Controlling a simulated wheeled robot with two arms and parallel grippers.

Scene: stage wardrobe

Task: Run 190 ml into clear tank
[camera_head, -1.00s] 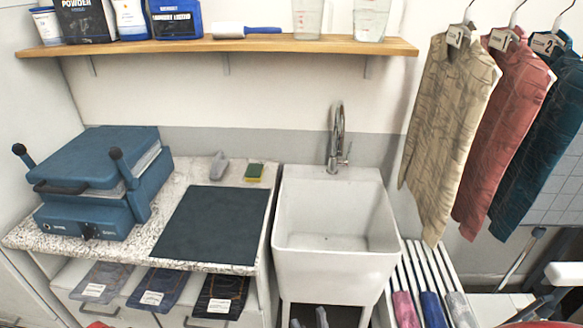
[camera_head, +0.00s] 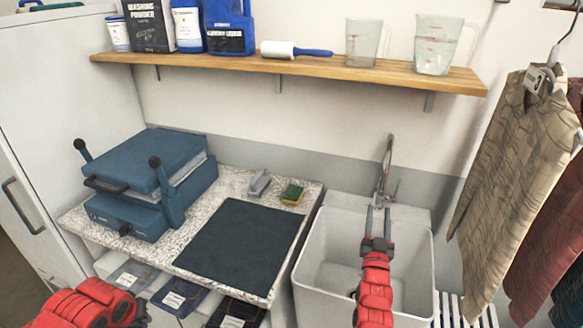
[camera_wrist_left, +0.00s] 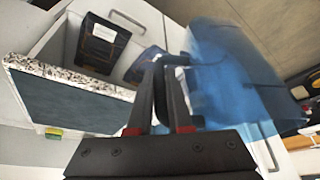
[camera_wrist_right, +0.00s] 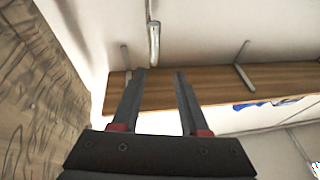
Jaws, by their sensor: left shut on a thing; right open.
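The chrome tap (camera_head: 386,168) stands behind the white sink (camera_head: 420,240), and it also shows in the right wrist view (camera_wrist_right: 153,42). No water stream shows. My right gripper (camera_head: 378,212) is open and empty over the sink, just in front of the tap; its fingers also show apart in the right wrist view (camera_wrist_right: 160,78). My left gripper (camera_wrist_left: 163,75) is shut on a blurred, blue, see-through thing (camera_wrist_left: 235,75). I cannot tell whether this is the clear tank or read any level. In the head view only red left arm links show.
Two clear measuring jugs (camera_head: 362,40) (camera_head: 437,45) stand on the wooden shelf (camera_head: 280,68). The blue press (camera_head: 150,175) and dark mat (camera_head: 240,240) lie on the speckled counter, with a green-yellow sponge (camera_head: 292,194). Shirts (camera_head: 515,180) hang at the right.

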